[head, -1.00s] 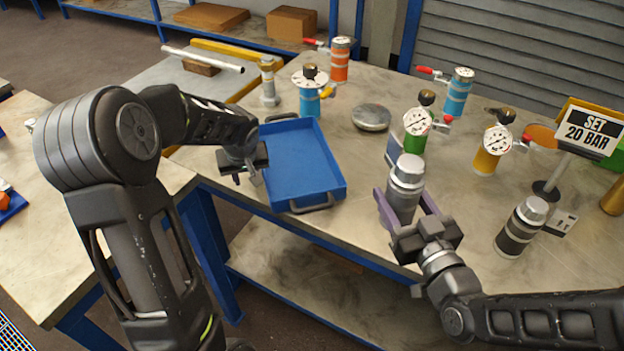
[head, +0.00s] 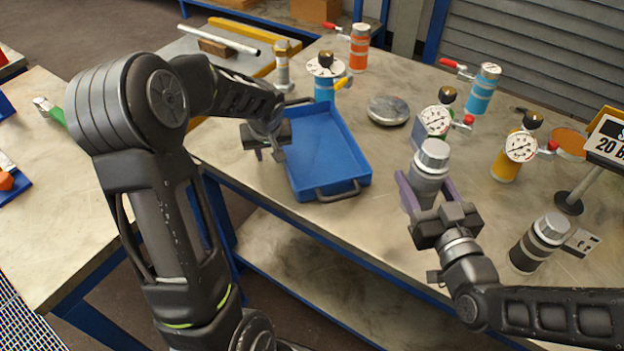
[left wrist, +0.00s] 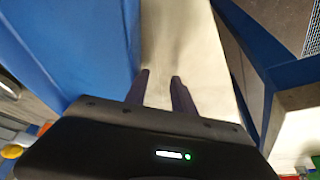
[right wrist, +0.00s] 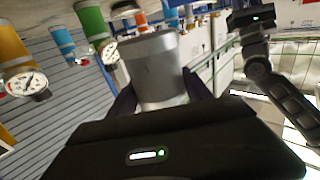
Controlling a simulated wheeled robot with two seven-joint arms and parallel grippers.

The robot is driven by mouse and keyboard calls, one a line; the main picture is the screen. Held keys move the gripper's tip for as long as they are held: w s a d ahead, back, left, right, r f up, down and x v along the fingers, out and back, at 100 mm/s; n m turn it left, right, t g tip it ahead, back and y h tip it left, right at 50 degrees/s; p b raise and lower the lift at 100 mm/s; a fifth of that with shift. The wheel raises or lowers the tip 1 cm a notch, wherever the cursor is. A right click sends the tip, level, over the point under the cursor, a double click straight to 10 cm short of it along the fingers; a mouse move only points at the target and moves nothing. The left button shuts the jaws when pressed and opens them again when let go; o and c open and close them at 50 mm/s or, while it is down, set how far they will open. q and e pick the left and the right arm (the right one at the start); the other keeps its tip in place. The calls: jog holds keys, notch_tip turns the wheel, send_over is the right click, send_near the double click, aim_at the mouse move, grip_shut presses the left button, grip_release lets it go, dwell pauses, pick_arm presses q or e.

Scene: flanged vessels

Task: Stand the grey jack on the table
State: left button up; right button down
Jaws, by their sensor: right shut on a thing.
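The grey jack (head: 430,165), a grey cylinder with a pale silver cap, is upright between the purple fingers of my right gripper (head: 427,190). That gripper is shut on it, near the table's front edge. My fingers and wrist hide its base, so I cannot tell whether it touches the table (head: 385,235). In the right wrist view the jack (right wrist: 154,70) fills the space between the fingers. My left gripper (head: 270,153) is empty beside the blue tray's left side. In the left wrist view its fingers (left wrist: 158,88) are a little apart.
The empty blue tray (head: 365,178) lies left of the jack. A green gauge vessel (head: 437,120) stands close behind it, a yellow one (head: 507,165) to the right. A dark banded cylinder (head: 538,243) and a sign (head: 606,142) stand further right. Bare table lies between tray and jack.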

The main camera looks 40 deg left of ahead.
jog(key=a+f+m+t+y, duration=0.2)
jog(key=a+m, duration=0.1)
jog(key=a, duration=1.8)
jog(key=shift+h, duration=0.3)
jog(key=shift+s+a+f, duration=0.1)
jog(key=shift+a+f, duration=0.15)
jog(key=shift+f, duration=0.5)
jog(key=shift+s+a+f, duration=0.1)
jog(key=shift+a+f, duration=0.15)
jog(key=shift+f, duration=0.5)
jog(key=shift+s+a+f, duration=0.1)
jog(key=shift+a+f, duration=0.15)
jog(key=shift+f, duration=0.5)
jog(key=shift+f, duration=0.1)
